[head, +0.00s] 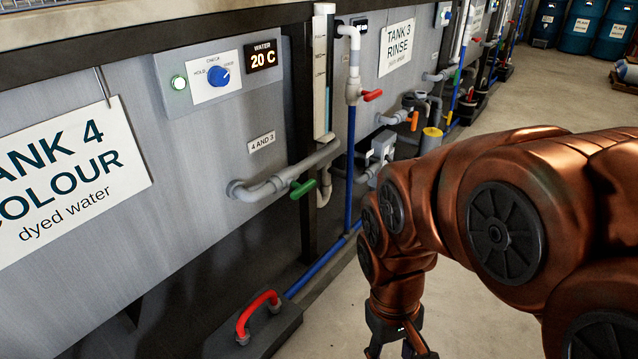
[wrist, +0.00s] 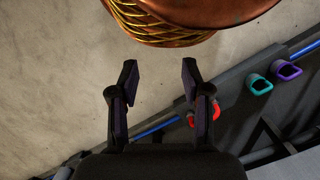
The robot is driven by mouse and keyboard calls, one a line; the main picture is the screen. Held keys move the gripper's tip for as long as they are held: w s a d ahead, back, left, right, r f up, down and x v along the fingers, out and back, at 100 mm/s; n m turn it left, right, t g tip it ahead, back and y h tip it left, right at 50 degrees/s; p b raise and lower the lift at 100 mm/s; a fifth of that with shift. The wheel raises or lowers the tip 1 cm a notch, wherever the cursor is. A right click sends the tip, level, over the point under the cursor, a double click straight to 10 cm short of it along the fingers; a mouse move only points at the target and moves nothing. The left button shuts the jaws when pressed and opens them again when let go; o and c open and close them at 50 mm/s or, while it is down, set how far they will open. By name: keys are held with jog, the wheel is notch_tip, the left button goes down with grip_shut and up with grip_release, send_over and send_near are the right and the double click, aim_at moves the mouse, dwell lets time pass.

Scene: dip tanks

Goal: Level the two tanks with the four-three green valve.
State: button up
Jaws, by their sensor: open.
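The green valve handle (head: 303,189) sits on the grey crossover pipe (head: 262,187) low on the tank fronts, below a small "4 AND 3" label (head: 261,142). Tank 4 (head: 190,190), signed "COLOUR dyed water", fills the left of the head view. Tank 3 carries a "RINSE" sign (head: 397,47) farther back. A clear vertical gauge tube (head: 320,75) stands between the tanks. My gripper (head: 400,350) hangs pointing down at the bottom of the head view, right of and below the green handle and apart from it. In the wrist view its fingers (wrist: 158,80) are spread and empty.
A red-handled dark block (head: 262,315) lies on the floor below tank 4. A red valve handle (head: 372,95) and an orange one (head: 413,121) are on nearby pipes. A blue pipe (head: 325,262) runs along the floor. Open floor lies to the right, with blue drums (head: 580,28) behind.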

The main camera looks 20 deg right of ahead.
jog(key=w+d+n+t+h, duration=0.25)
jog(key=w+d, duration=0.35)
jog(key=w, duration=0.4)
jog(key=w+d+r+n+t+h, duration=0.1)
jog(key=w+d+t, duration=0.4)
jog(key=w, duration=0.5)
jog(key=w+d+n+t+h, duration=0.2)
jog(key=w+d, duration=0.5)
jog(key=w, duration=0.2)
jog(key=w+d+r+n+t+y, duration=0.15)
jog(key=w+n+t, duration=0.4)
jog(key=w, duration=0.55)
jog(key=n+t+y, duration=0.2)
jog(key=n+y, duration=1.2)
jog(key=y, duration=0.1)
send_near(307, 191)
jog(key=x, duration=0.4)
jog(key=shift+b+x, duration=0.75)
jog(key=shift+x, duration=2.8)
jog(key=shift+r, duration=0.1)
grip_shut()
